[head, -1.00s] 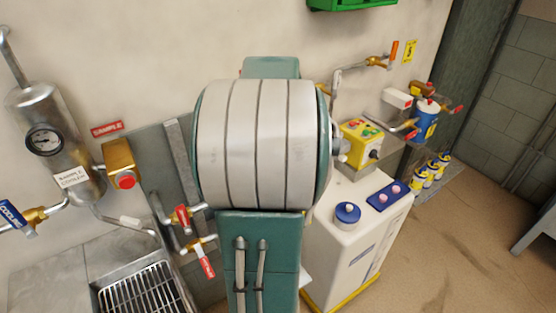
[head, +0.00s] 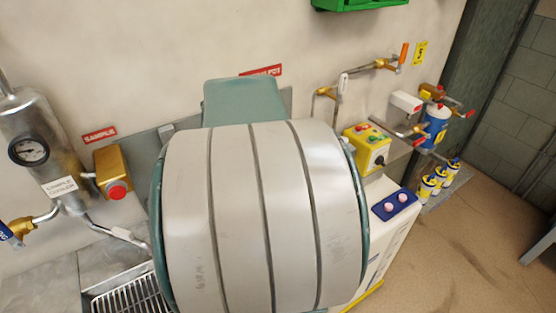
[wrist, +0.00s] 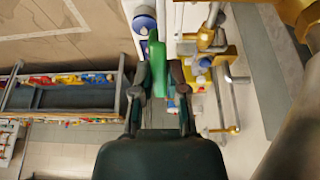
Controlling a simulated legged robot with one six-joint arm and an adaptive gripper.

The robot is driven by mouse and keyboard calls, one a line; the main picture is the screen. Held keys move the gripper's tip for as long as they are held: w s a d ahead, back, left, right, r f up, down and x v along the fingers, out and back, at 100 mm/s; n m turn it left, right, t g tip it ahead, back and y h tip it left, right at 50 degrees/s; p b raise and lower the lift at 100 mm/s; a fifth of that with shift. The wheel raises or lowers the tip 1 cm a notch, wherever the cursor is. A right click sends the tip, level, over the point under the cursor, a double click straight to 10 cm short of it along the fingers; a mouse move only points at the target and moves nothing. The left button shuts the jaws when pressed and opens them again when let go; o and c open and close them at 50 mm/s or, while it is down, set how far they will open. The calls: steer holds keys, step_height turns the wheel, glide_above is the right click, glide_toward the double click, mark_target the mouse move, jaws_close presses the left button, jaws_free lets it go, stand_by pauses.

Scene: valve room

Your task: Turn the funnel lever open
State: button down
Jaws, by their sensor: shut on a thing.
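In the wrist view, my gripper (wrist: 160,85) has a green lever handle (wrist: 155,62), seemingly the funnel lever, between its two dark fingers. The gripper is shut on this handle. The handle sticks out beyond the fingertips. The funnel itself is not clear in either view. In the head view, my own large arm link fills the middle and hides the gripper and the handle.
In the head view, a steel sample cooler (head: 45,150) and a brass box with a red button (head: 114,174) are at left. A sink grate (head: 128,298) is below. A yellow control box (head: 367,146) and blue bottle (head: 436,124) are at right.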

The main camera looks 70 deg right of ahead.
steer(key=shift+w+a+r, duration=0.15)
steer(key=shift+a+r, duration=0.2)
steer(key=shift+d, duration=0.1)
steer(key=shift+d+f, duration=0.1)
steer(key=c, duration=0.7)
jaws_free()
steer(key=shift+o, duration=0.2)
steer(key=v, duration=1.2)
